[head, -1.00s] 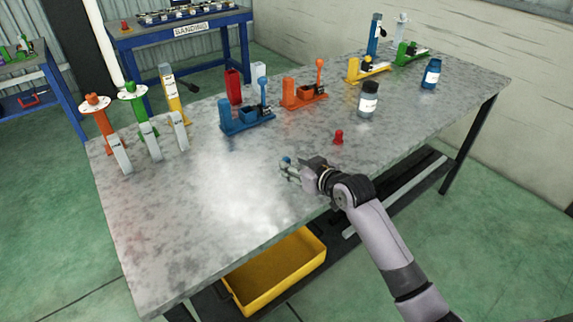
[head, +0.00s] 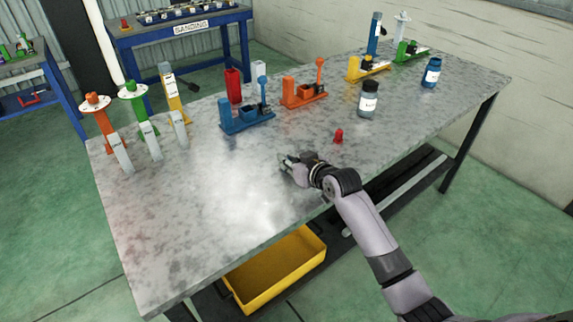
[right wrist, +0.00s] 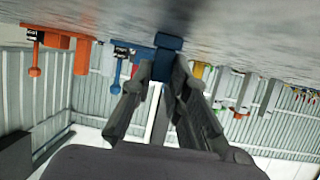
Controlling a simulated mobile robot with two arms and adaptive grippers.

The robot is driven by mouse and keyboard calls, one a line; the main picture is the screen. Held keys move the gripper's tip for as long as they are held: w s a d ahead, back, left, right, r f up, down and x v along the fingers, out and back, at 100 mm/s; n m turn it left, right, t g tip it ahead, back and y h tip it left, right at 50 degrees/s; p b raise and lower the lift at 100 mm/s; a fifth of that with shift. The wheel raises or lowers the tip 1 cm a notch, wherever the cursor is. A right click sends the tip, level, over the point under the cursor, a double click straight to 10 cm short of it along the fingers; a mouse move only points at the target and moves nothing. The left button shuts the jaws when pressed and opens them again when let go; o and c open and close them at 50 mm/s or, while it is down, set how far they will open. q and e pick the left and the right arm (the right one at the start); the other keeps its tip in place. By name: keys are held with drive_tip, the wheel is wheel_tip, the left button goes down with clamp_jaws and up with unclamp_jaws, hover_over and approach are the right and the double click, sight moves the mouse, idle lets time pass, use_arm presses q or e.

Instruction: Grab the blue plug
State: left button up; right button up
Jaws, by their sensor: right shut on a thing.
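The blue plug (right wrist: 168,42) is between the two fingertips of my right gripper in the right wrist view, where the picture is turned upside down. My right gripper (head: 284,163) is shut on the plug, low over the grey metal table (head: 215,200) near its front edge. In the head view the fingers mostly hide the plug. I cannot tell whether the plug still touches the tabletop. My left gripper is not in view.
A red plug (head: 339,136) stands to the right of my gripper. A blue fixture (head: 245,122) and an orange fixture (head: 303,97) stand farther back. A bottle (head: 369,100) is at right. The table's front left is clear. A yellow bin (head: 318,268) sits below.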

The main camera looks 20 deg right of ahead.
drive_tip(key=shift+c, duration=0.9)
